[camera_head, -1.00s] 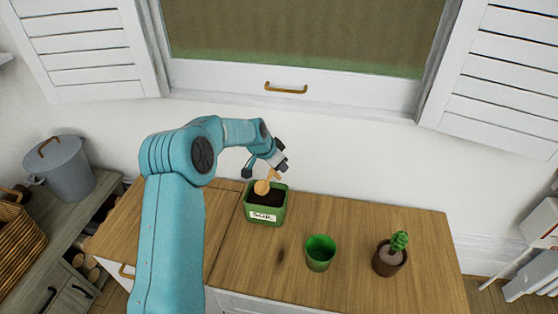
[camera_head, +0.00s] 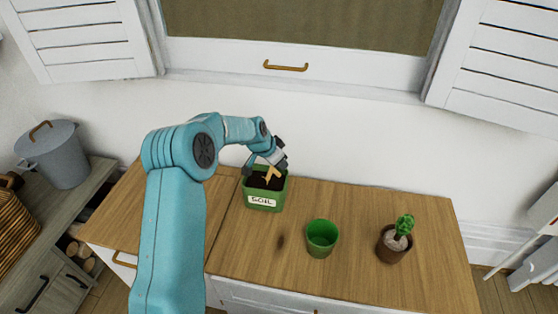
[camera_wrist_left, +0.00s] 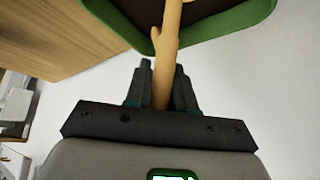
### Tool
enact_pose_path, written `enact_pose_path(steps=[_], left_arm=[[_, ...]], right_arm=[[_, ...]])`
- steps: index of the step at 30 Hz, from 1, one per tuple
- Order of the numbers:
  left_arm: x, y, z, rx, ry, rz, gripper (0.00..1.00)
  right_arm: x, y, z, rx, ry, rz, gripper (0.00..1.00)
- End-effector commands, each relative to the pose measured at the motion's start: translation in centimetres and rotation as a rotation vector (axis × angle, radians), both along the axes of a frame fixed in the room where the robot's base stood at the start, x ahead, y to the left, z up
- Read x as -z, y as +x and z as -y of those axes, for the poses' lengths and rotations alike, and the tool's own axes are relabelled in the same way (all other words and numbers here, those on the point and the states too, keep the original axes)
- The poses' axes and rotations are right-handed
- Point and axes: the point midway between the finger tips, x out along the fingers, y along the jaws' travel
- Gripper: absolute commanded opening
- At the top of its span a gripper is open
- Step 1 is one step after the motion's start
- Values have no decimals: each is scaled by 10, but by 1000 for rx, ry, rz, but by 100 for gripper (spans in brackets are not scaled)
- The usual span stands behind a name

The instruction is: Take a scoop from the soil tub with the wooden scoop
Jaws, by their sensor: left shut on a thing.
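The green soil tub (camera_head: 263,202), labelled "SOIL", stands on the wooden cabinet top near the wall, with dark soil inside. My left gripper (camera_head: 262,170) is right above the tub, shut on the handle of the wooden scoop (camera_head: 271,179). In the left wrist view the scoop handle (camera_wrist_left: 166,62) runs from between the fingers (camera_wrist_left: 160,88) over the tub's green rim (camera_wrist_left: 228,24). The scoop's bowl is not clearly visible; whether it is in the soil I cannot tell. My right gripper is not in view.
An empty green pot (camera_head: 321,238) and a brown pot with a cactus (camera_head: 394,243) stand on the cabinet top (camera_head: 355,205) to the right. A grey lidded pot (camera_head: 57,156) and a wicker basket (camera_head: 14,220) are at the left. The white wall is close behind the tub.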

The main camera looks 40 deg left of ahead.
Motion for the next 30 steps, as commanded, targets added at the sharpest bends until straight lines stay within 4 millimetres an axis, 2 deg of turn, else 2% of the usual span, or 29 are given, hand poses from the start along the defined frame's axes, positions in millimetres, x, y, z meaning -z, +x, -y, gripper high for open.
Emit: enact_pose_path(steps=[16,30], left_arm=[[-3,0,0,1,1,0,0],[-33,0,0,1,2,1,0]], right_arm=[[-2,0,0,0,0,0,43],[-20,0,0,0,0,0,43]])
